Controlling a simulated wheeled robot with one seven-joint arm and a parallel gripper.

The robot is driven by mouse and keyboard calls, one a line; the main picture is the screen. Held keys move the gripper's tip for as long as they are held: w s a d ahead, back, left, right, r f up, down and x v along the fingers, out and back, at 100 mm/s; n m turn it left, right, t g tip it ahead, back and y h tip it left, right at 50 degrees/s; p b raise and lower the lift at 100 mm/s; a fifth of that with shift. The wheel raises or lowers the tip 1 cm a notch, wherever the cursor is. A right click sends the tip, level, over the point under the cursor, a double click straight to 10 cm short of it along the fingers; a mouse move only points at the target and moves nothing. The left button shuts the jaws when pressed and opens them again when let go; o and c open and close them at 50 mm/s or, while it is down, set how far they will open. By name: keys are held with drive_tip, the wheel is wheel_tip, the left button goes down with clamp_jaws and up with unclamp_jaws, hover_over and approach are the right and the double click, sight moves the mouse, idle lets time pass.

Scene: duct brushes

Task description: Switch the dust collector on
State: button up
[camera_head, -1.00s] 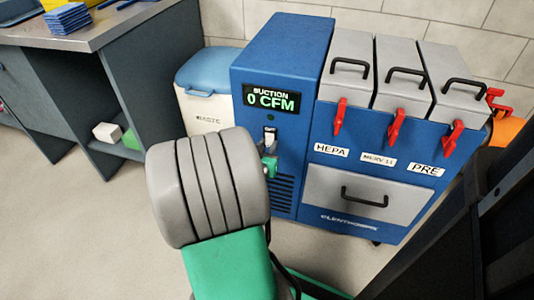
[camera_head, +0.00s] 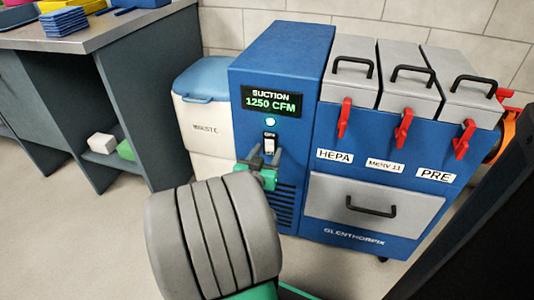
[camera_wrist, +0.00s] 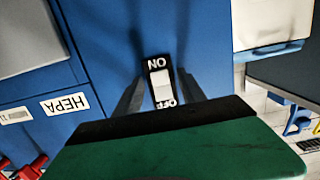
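The dust collector (camera_head: 283,62) is a blue cabinet with grey filter modules on its right. Its display (camera_head: 271,101) reads SUCTION 1250 CFM, and a green lamp (camera_head: 270,122) is lit below it. The white power switch (camera_head: 269,143) sits under the lamp; in the wrist view the switch (camera_wrist: 162,88) shows between its ON and OFF marks, upside down. My gripper (camera_head: 265,160) is just below the switch in the head view. In the wrist view its two dark fingers are spread on either side of the switch, with nothing between them; contact cannot be told.
A white waste bin (camera_head: 205,115) with a blue lid stands left of the collector. A workbench (camera_head: 100,37) with trays is further left. Red latches (camera_head: 404,129) and black handles project from the collector's right part. Open floor lies at front left.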

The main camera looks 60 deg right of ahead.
drive_tip(key=p+v, duration=0.1)
drive_tip(key=v, duration=0.6)
drive_tip(key=shift+a, duration=0.4)
